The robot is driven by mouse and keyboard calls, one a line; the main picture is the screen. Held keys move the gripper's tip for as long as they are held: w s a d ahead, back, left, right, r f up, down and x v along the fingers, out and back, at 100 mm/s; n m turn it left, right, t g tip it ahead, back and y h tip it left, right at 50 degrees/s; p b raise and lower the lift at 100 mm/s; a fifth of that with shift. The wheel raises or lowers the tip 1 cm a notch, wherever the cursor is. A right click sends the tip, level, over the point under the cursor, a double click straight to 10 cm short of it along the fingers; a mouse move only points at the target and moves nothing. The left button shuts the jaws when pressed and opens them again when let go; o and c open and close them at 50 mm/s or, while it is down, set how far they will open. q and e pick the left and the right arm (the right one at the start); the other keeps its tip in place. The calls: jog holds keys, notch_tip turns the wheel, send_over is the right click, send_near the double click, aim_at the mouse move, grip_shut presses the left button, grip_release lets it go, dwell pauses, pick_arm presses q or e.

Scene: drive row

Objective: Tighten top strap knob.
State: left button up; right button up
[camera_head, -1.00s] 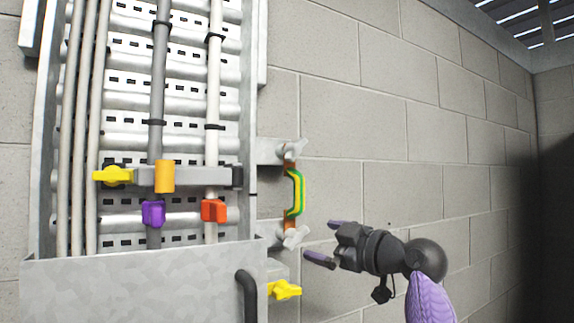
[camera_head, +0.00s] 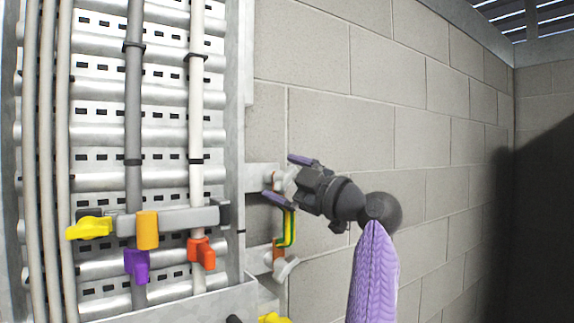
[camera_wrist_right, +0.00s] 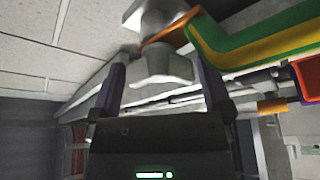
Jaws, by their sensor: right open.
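The top strap knob (camera_wrist_right: 162,68) is a pale grey wing knob at the upper end of the green-and-yellow strap (camera_head: 290,230). My right gripper (camera_head: 280,177) is open, with its purple-grey fingers spread on either side of this knob. In the right wrist view the knob stands between the two fingers, with gaps on both sides. In the head view the gripper partly hides the knob. A similar lower knob (camera_head: 285,268) is at the strap's bottom end. My left gripper is not in view.
Another yellow knob (camera_head: 273,318) is at the bottom edge. A bare block wall (camera_head: 430,140) lies to the right.

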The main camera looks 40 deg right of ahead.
jog(key=shift+f, duration=0.1)
jog(key=c, duration=1)
jog(key=shift+c, duration=0.2)
